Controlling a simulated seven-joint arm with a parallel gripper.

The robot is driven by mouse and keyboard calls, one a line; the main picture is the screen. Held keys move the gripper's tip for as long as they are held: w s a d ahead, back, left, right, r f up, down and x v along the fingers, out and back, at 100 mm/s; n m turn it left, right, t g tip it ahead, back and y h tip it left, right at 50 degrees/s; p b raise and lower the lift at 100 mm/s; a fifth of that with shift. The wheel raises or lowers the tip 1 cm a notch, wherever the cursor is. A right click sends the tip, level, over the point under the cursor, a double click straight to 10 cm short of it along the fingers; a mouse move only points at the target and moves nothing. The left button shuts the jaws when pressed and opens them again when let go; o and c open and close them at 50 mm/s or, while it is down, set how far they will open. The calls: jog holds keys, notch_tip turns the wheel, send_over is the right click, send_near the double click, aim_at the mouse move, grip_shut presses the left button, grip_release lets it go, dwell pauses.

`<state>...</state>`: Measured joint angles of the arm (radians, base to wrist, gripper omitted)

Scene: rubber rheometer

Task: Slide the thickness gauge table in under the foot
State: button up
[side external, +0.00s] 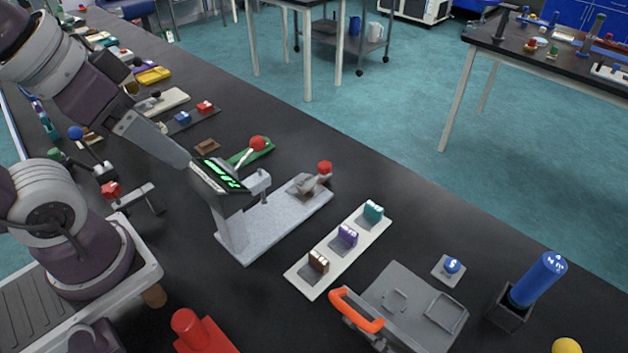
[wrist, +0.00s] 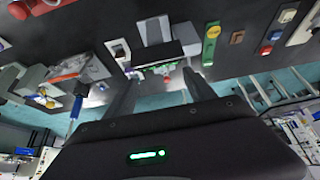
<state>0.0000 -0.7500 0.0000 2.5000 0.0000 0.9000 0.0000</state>
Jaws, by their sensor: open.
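The thickness gauge (side external: 232,203) stands on the dark bench with a pale base, an upright and a lit green display. Its foot (side external: 259,186) hangs from the head over the base. The gauge table (side external: 303,184), a small grey piece with a red knob (side external: 324,168), sits at the far right end of the base, apart from the foot. My gripper (side external: 187,160) is behind and left of the display in the side view, its tips partly hidden. In the wrist view my gripper (wrist: 158,80) is open and empty, with the gauge (wrist: 157,50) beyond the fingers.
A white strip with three coloured blocks (side external: 346,236) lies right of the gauge. A green lever piece with a red ball (side external: 257,144) is close behind it. A grey plate with an orange handle (side external: 358,309) is in front. Bare bench surrounds the gauge table's right side.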

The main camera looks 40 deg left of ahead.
jog(key=shift+c, duration=1.2)
jog(key=shift+m+g, duration=0.5)
jog(key=shift+g, duration=0.4)
jog(key=w, duration=0.3)
jog(key=w+r, duration=0.1)
jog(key=w, duration=0.6)
jog(key=shift+w+r, duration=0.35)
jog(key=shift+w, duration=0.05)
jog(key=shift+c, duration=0.2)
jog(key=m+g, duration=0.2)
jog(key=g, duration=0.2)
send_over(326, 164)
jog(key=s, duration=0.1)
notch_tip(326, 164, down, 16)
jog(key=f, duration=0.8)
jog(key=shift+w+f, duration=0.15)
jog(key=shift+w, duration=0.25)
jog(key=shift+f, duration=0.35)
jog(key=shift+c, duration=0.2)
